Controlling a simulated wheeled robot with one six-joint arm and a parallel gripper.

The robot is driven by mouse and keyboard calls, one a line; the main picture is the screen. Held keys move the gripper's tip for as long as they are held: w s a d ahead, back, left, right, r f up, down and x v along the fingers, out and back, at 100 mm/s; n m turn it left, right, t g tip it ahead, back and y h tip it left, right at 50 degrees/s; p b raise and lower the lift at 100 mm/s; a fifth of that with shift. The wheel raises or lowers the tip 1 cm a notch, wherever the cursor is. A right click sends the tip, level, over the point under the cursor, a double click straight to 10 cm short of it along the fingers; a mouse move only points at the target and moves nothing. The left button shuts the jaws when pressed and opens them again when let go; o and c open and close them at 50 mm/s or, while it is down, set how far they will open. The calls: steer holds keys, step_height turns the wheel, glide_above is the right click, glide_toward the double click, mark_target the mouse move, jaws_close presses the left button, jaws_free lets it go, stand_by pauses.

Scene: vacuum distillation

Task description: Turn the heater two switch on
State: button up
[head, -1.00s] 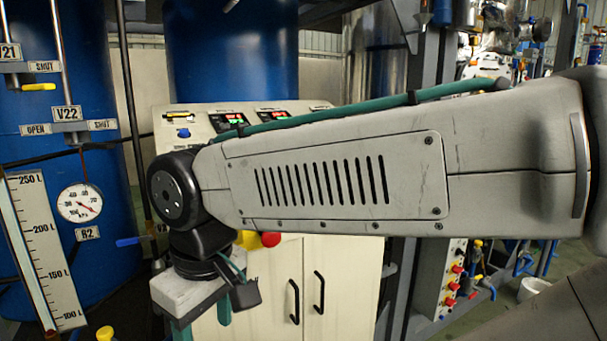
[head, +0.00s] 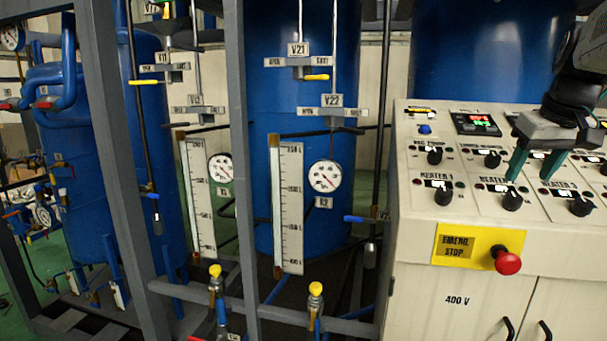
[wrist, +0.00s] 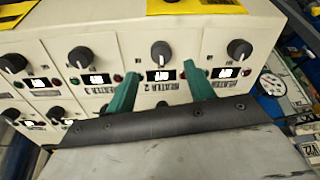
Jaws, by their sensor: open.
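The heater two switch (head: 512,200) is a black round knob in the lower row of the cream control panel, between the Heater 1 knob (head: 444,194) and the Heater 3 knob (head: 581,206). In the wrist view the heater two knob (wrist: 160,54) sits above its lit display and label, with a white mark on it. My gripper (head: 531,178) is open and empty over the panel, its two green fingers pointing down. In the wrist view its fingertips (wrist: 162,69) lie on either side of the heater two display, with the knob just beyond them. Contact with the panel cannot be told.
A red emergency stop button (head: 507,262) on a yellow plate sticks out of the panel's front below the knobs. More knobs, such as one in the upper row (head: 492,159), are close around. Blue tanks (head: 262,190), gauges and grey frame posts (head: 243,170) fill the left.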

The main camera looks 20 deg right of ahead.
mark_target(516, 197)
steer(key=x, duration=0.6)
steer(key=shift+w+f, duration=0.1)
steer(key=shift+f, duration=0.3)
steer(key=c, duration=1)
